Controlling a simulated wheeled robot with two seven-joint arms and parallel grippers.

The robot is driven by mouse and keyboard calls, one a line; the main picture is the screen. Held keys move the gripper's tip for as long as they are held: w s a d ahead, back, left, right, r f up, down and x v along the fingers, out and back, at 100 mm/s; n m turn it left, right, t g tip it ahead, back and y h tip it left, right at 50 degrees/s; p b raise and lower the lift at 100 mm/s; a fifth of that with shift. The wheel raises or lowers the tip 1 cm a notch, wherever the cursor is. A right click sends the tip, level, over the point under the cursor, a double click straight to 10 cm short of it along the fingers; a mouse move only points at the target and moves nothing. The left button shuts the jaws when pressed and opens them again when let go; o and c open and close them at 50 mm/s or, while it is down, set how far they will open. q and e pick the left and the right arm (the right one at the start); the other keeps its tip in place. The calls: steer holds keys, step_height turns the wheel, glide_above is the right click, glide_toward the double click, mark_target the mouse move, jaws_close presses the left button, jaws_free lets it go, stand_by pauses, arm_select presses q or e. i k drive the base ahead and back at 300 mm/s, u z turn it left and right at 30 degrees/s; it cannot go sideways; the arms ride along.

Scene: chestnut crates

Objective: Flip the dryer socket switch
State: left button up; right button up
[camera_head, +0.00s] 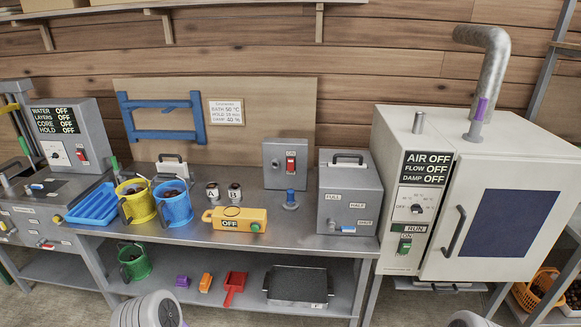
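A grey box with a red rocker switch (291,162) under a small "ON" label stands at the back of the bench; it looks like the socket switch, but I cannot read a dryer label on it. I cannot tell its position. The white dryer cabinet (510,172) stands at the right, its door closed. Its panel (424,168) reads AIR OFF, FLOW OFF, DAMP OFF. A green switch (404,246) sits below the dial, under RUN and ON labels. Neither gripper shows; only pale rounded parts of my arms show at the bottom edge.
The bench before the red switch is mostly clear.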

mark_target(289, 162)
steer(key=u, duration=1.95)
steer(key=i, duration=1.6)
steer(key=z, duration=2.15)
